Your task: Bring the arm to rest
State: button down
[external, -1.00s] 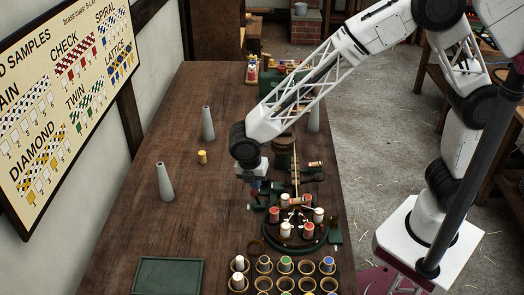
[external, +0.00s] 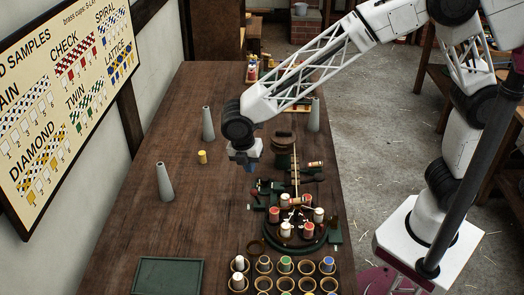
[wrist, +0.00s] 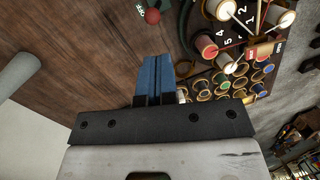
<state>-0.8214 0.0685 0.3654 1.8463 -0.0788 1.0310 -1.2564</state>
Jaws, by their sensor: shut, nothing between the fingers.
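My gripper (external: 250,167) hangs above the wooden table, left of the round braiding stand, with nothing held. In the wrist view its two blue fingers (wrist: 154,78) lie side by side and are shut. My arm reaches in from the right over the table. The dark round stand (external: 296,243) carries several red and white bobbins, and white and red strands run to its middle. The same bobbins show at the upper right of the wrist view, where a red bobbin (wrist: 206,45) is nearest the fingers.
Grey cones (external: 165,182) stand on the left and far parts of the table (external: 150,215). A yellow bobbin (external: 202,157) stands between two of them. A green tray (external: 168,275) lies at the front left. Cups with bobbins (external: 286,265) fill the front right. A sample board (external: 65,95) hangs on the left wall.

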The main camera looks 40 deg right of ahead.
jog(key=shift+d, duration=0.1)
jog(key=d+r+m, duration=0.4)
jog(key=d, duration=0.6)
jog(key=s+d+r+m+t+y, duration=0.1)
jog(key=d+r+m, duration=0.3)
jog(key=d, duration=0.5)
jog(key=d+r+m, duration=0.4)
jog(key=d, duration=0.6)
jog(key=s+d+r+m+t, duration=0.1)
jog(key=s+d+m+t, duration=0.1)
jog(key=s+d+m, duration=1)
jog(key=s+d, duration=0.5)
jog(key=d, duration=0.3)
jog(key=shift+d+r+m+y, duration=0.3)
dwell(0.5)
